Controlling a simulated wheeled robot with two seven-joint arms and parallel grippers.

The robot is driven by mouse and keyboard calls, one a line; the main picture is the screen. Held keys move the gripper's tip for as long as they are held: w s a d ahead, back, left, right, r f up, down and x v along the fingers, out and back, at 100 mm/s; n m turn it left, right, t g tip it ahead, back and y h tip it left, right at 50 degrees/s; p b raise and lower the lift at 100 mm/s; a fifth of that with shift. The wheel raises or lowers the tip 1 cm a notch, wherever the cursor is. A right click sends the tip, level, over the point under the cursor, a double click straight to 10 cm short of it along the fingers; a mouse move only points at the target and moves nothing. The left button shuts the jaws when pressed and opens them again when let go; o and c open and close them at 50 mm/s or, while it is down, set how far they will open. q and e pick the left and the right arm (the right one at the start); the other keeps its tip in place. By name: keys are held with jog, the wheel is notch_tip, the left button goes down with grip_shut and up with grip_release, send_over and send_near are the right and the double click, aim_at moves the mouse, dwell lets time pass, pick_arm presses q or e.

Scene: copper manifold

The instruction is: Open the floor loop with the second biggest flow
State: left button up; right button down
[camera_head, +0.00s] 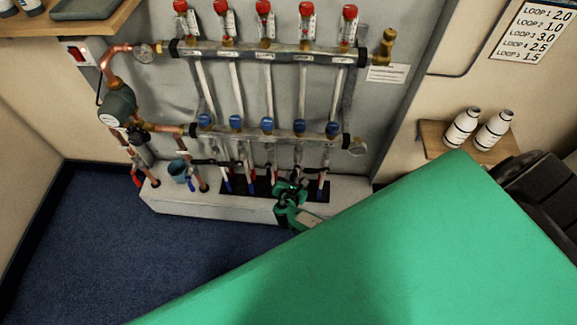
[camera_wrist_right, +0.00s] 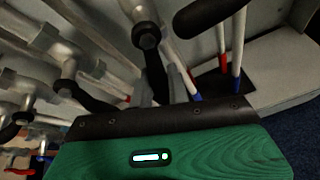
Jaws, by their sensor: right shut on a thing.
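The flow card (camera_head: 530,28) at the top right reads loop 1 2.0, loop 2 1.0, loop 3 3.0, loop 4 2.5, loop 5 1.5. The copper-fed manifold has an upper bar (camera_head: 265,54) with red caps and a lower bar (camera_head: 262,133) with blue caps. Valves with black levers hang below it. My right gripper (camera_head: 290,186) is low at the fourth pipe from the left. In the right wrist view its jaws (camera_wrist_right: 163,90) are shut on a black lever (camera_wrist_right: 153,68), partly hidden by the gripper body. My left gripper is not in view.
Neighbouring black levers show in the right wrist view, one left (camera_wrist_right: 88,98) and one at upper right (camera_wrist_right: 208,14). A shelf (camera_head: 437,137) holds two bottles at the right.

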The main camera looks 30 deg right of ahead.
jog(key=shift+s+d+f+n+h+p, duration=0.1)
jog(key=shift+s+d+n+h+p, duration=0.25)
jog(key=shift+n, duration=0.35)
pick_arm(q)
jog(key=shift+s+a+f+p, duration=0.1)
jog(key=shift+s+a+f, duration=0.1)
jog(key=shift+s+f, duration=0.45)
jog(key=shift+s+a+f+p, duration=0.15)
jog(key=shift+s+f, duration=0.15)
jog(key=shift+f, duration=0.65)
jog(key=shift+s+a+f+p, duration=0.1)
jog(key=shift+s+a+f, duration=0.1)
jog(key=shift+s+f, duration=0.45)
pick_arm(e)
jog(key=shift+s+d+f+n+g+h, duration=0.1)
jog(key=shift+s+d+n+g+h, duration=0.1)
jog(key=shift+d+n+g+h, duration=0.3)
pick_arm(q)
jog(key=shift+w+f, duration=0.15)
pick_arm(e)
jog(key=shift+a, duration=0.15)
jog(key=c, duration=1.3)
grip_release()
jog(key=shift+c, duration=0.2)
